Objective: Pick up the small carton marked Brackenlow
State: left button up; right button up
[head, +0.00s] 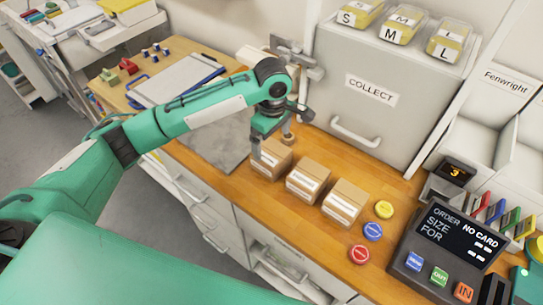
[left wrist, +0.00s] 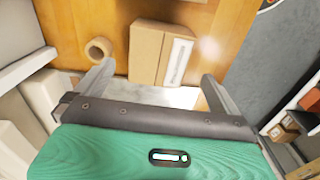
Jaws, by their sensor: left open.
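Three small brown cartons with white labels stand in a row on the wooden counter: a left one (head: 271,160), a middle one (head: 306,182) and a right one (head: 344,203). The label print is too small to read, so I cannot tell which is marked Brackenlow. My left gripper (head: 268,143) is open, pointing down at the left carton and hiding part of its top. In the left wrist view, a carton (left wrist: 146,52) with a white label lies beyond and between the open fingers (left wrist: 157,84). Nothing is held. My right gripper is not in view.
A grey cabinet marked COLLECT (head: 370,92) stands behind the cartons. Yellow (head: 384,209), blue (head: 373,231) and red (head: 359,254) discs lie to their right, before a dark order panel (head: 452,240).

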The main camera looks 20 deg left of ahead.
aim_at(271, 152)
pick_arm(q)
notch_tip(271, 152, down, 3)
jog(key=shift+r, duration=0.2)
jog(key=shift+f+p, duration=0.3)
jog(key=shift+p, duration=0.05)
jog(key=f, duration=0.1)
jog(key=f+p, duration=0.1)
jog(key=f, duration=0.1)
jog(key=shift+w+a+f, duration=0.1)
jog(key=shift+a+f, duration=0.1)
jog(key=shift+f, duration=0.55)
jog(key=c, duration=1)
